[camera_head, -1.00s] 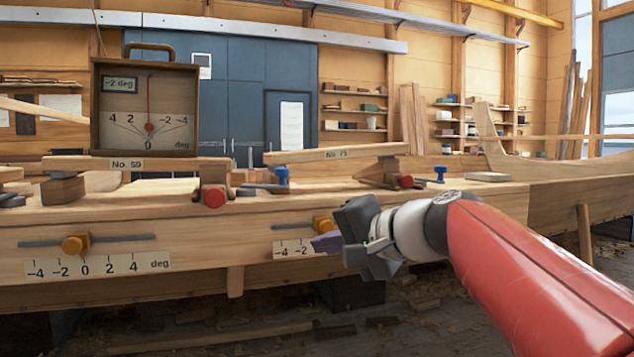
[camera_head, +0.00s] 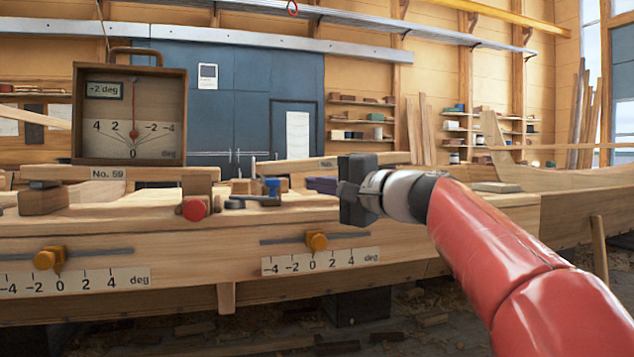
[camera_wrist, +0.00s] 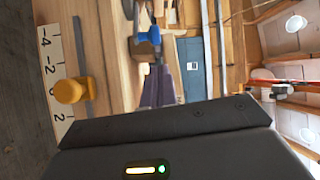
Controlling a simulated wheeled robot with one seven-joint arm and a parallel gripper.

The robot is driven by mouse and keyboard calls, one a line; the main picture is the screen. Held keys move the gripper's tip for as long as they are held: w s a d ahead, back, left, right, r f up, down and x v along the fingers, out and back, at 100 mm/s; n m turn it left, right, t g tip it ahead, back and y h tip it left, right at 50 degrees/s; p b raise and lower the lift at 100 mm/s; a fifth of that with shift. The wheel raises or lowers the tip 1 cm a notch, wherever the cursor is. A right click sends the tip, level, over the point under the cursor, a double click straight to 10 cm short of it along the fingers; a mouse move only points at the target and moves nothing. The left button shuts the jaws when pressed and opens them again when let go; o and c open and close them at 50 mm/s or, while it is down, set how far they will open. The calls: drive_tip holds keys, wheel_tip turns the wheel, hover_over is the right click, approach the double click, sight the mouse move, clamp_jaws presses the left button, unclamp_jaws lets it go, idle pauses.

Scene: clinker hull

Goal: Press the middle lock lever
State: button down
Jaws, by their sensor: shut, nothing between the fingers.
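A blue lock lever (camera_head: 272,187) stands on a dark metal bar on top of the wooden hull, right of a red knob (camera_head: 194,210). It also shows near the top of the wrist view (camera_wrist: 150,37). My gripper (camera_head: 322,184) is shut and empty, its purple fingers pointing left just right of the blue lever in the head view. In the wrist view the fingertips (camera_wrist: 158,88) sit just below the lever with a small gap; contact does not show. A second blue lever is hidden behind my gripper and arm.
A gauge box (camera_head: 130,115) reading -2 deg stands at the left. Yellow knobs (camera_head: 316,241) slide along bars above degree scales (camera_head: 322,262) on the hull's side. A wooden beam (camera_head: 290,170) lies behind my fingers. Air above the hull is free.

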drive_tip(key=p+x, duration=0.1)
drive_tip(key=x, duration=0.6)
drive_tip(key=shift+w+a+p, duration=0.15)
drive_tip(key=shift+a+p, duration=0.1)
drive_tip(key=shift+p, duration=0.05)
drive_tip(key=shift+s+m+t+h, duration=0.4)
drive_tip(key=shift+t, duration=0.1)
